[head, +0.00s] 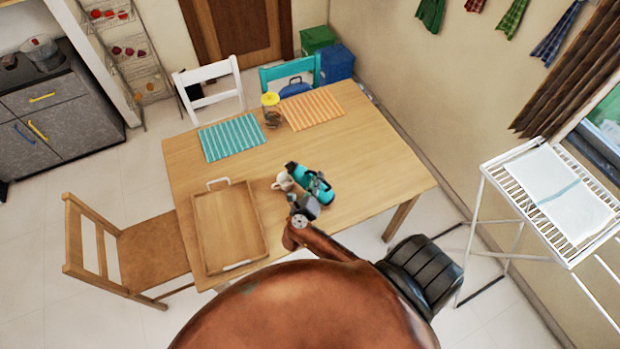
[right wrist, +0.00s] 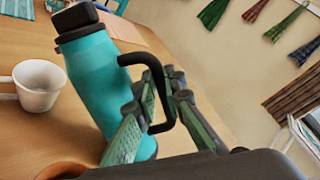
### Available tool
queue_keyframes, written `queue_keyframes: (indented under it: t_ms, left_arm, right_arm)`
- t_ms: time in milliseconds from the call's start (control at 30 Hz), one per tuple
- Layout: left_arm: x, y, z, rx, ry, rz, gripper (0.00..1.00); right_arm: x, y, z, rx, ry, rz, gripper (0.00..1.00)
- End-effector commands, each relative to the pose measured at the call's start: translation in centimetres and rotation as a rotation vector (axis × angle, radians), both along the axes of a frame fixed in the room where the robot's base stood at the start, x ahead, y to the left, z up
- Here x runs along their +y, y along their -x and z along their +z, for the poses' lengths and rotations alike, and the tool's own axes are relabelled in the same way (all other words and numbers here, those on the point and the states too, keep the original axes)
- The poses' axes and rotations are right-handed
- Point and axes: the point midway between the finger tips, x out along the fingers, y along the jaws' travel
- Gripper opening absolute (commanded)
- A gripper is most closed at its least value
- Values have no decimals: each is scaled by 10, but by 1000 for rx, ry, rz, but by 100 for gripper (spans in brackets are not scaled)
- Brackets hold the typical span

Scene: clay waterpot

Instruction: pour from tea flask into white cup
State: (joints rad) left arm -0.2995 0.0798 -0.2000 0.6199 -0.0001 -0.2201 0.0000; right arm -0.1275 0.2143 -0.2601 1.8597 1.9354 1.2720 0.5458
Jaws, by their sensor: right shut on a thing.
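The teal tea flask (head: 303,177) has a black cap and a black side handle (right wrist: 155,88). In the head view it leans, its cap to the upper left beside the white cup. In the right wrist view the flask (right wrist: 90,75) leans left. My right gripper (head: 317,187) is shut on the handle; its green-padded fingers (right wrist: 165,118) are on both sides of it. The white cup (head: 283,181) stands upright on the table, left of the flask; it also shows in the right wrist view (right wrist: 40,87). My left gripper is not in view.
The wooden table (head: 380,150) is clear right of the flask. A wooden tray (head: 202,225) lies at its front left. A yellow-lidded jar (head: 271,110) stands behind, between a teal striped mat (head: 232,138) and an orange striped mat (head: 314,109). Chairs stand around the table.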

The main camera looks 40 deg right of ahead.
Motion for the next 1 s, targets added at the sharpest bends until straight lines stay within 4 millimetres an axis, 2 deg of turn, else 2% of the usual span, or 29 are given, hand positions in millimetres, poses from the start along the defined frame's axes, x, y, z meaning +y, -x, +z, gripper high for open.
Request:
queue_keyframes:
  t_ms: [1000]
  left_arm:
    - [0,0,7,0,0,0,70]
  right_arm:
    - [1,-2,1,29,18,1,0]
